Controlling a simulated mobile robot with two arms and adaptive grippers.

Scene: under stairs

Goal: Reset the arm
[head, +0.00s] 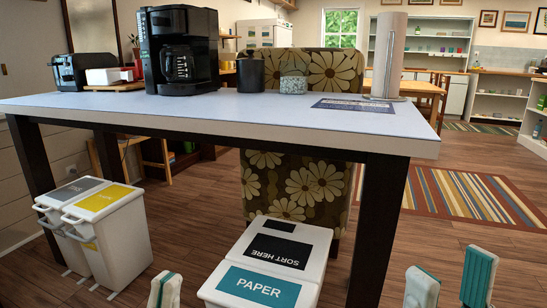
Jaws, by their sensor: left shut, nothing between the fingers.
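My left gripper (165,289) shows at the bottom edge, left of the white paper bin, with its teal-trimmed fingers together and nothing held. My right gripper (450,281) is at the bottom right, its two white and teal fingers apart and empty. Only the fingertips of both show; the rest of each arm is out of view. Both are low in the picture, in front of the table (230,123).
The table carries a coffee maker (181,50), a dark canister (250,75), a speckled pot (293,82) and a paper towel roll (388,55). White bins (120,237) stand at left; a paper bin (268,258) is in the middle. Floor is open at right, with a striped rug (470,190).

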